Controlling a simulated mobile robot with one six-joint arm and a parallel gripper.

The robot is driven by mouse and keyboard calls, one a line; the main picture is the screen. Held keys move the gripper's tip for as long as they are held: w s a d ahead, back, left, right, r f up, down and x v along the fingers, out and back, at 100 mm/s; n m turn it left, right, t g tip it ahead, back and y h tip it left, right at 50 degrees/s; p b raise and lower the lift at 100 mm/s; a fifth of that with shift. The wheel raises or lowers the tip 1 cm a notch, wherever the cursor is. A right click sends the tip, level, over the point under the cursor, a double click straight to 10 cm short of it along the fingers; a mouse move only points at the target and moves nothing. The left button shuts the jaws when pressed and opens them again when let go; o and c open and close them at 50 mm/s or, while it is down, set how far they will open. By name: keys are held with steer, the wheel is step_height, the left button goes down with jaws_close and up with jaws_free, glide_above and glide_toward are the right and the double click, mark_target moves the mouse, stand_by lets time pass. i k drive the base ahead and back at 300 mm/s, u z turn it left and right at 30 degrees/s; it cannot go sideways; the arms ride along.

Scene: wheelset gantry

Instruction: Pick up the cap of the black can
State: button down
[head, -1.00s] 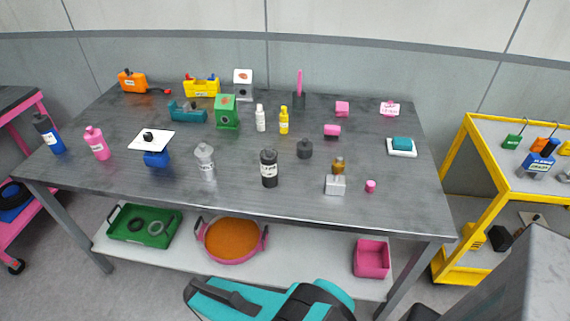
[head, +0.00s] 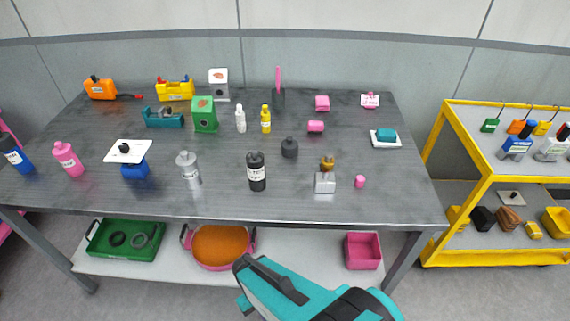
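The black can (head: 257,174) stands upright on the grey table, near the middle of its front half, with a white label on its side. Its dark top (head: 256,157) appears to be the cap, seated on the can; the seam is too small to make out. A smaller black bottle-like thing (head: 289,148) with a narrow top stands behind it to the right. My teal and black arm shows at the bottom, in front of the table and below its top.
White (head: 240,120) and yellow (head: 266,121) bottles stand behind. The table (head: 225,200) is bare along its front edge. A yellow cart (head: 462,182) stands right.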

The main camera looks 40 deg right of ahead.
mark_target(290, 146)
steer(key=z, duration=0.6)
steer(key=k, duration=1)
steer(key=u, duration=0.05)
steer(key=i, duration=0.9)
